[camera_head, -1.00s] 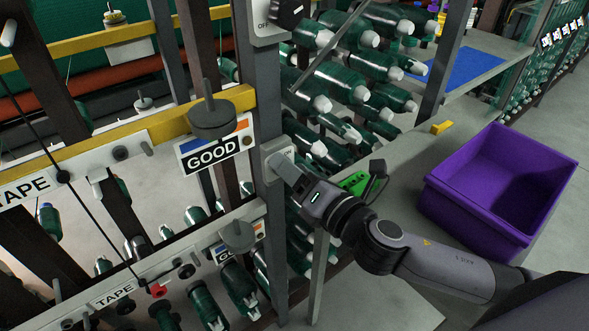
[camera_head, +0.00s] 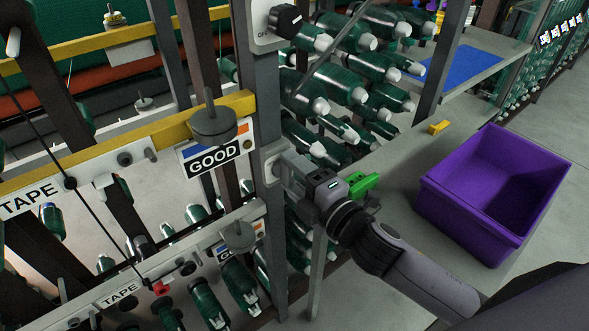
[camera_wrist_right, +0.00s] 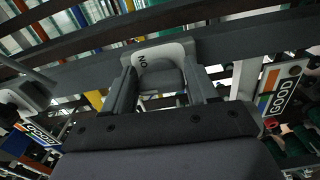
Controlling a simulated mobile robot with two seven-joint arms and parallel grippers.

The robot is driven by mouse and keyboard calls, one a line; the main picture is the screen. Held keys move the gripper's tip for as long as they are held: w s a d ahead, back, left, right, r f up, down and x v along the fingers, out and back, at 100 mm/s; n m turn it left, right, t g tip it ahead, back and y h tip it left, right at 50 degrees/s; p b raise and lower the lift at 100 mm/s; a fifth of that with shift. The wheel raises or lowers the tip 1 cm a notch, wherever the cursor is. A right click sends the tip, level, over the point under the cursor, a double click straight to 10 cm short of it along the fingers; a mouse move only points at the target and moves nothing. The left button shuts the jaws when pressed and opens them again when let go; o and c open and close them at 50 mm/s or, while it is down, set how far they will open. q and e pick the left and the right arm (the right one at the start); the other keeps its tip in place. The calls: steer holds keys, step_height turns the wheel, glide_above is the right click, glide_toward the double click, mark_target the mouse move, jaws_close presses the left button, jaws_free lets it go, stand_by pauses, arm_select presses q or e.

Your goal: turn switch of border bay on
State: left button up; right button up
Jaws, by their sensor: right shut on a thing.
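A switch plate (camera_head: 270,152) is mounted on the grey upright post, right of the GOOD sign. My right gripper (camera_head: 281,168) is at this plate, shut on the switch's knob. In the right wrist view, the fingers (camera_wrist_right: 162,92) stand on both sides of the grey knob (camera_wrist_right: 160,77), and the plate (camera_wrist_right: 165,52) above it shows the word ON upside down. The fingers hide much of the knob, so its exact setting is hard to read. A second switch (camera_head: 285,20) with a black knob and OFF lettering sits higher on the post. My left gripper is not in view.
A purple bin (camera_head: 495,190) stands on the grey table at the right. A green object (camera_head: 363,185) lies close beside my right gripper, and a yellow block (camera_head: 438,127) lies farther back. Racks of green rolls (camera_head: 345,85) stand behind the post. GOOD signs (camera_head: 214,157) hang left of it.

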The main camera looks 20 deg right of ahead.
steer(key=shift+m+p, duration=0.3)
steer(key=shift+m, duration=0.7)
steer(key=m+p, duration=0.1)
steer(key=m, duration=0.2)
steer(key=shift+f+m+p, duration=0.1)
steer(key=shift+m+p, duration=0.2)
steer(key=shift+f+m+p, duration=0.1)
steer(key=shift+m+p, duration=0.45)
steer(key=shift+m, duration=0.55)
steer(key=shift+f+m, duration=0.1)
steer(key=shift+m, duration=0.2)
steer(key=shift+a, duration=0.1)
steer(key=o, duration=1)
steer(key=shift+s, duration=0.1)
steer(key=shift+v, duration=3.6)
